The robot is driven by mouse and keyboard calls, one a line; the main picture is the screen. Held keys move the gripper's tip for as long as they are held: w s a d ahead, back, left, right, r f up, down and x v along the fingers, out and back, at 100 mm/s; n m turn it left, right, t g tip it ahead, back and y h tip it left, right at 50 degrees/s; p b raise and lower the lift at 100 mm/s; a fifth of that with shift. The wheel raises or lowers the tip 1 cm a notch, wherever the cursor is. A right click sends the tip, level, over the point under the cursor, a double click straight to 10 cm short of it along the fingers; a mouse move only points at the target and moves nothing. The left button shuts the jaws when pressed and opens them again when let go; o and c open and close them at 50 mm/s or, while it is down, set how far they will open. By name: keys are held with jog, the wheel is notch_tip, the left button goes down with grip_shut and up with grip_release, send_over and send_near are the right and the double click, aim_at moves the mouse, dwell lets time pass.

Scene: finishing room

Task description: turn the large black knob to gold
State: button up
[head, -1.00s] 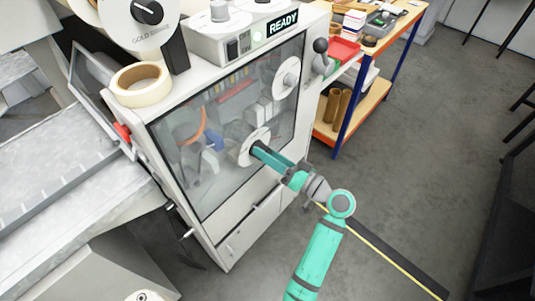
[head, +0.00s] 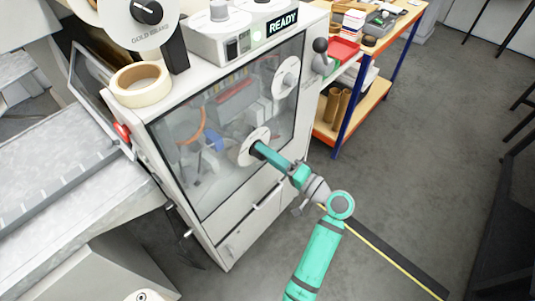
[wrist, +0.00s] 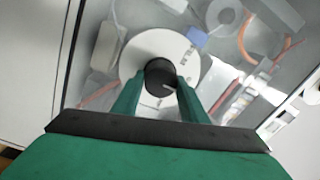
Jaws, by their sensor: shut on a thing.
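The large black knob (wrist: 160,74) is at the middle of a white round dial (wrist: 133,57) in the wrist view. A short pale pointer line shows at the knob's lower right edge.
Another white dial (head: 285,78) is higher on the glass door (head: 215,110). A ball-topped lever (head: 321,55) is at right. Floor is open at right.

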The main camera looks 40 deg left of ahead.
jog(key=o, duration=1)
jog(key=shift+o, duration=0.2)
jog(key=shift+d, duration=0.15)
jog(key=d, duration=1)
jog(key=shift+s+d+f, duration=0.2)
jog(key=shift+s+d, duration=0.1)
jog(key=shift+s, duration=0.05)
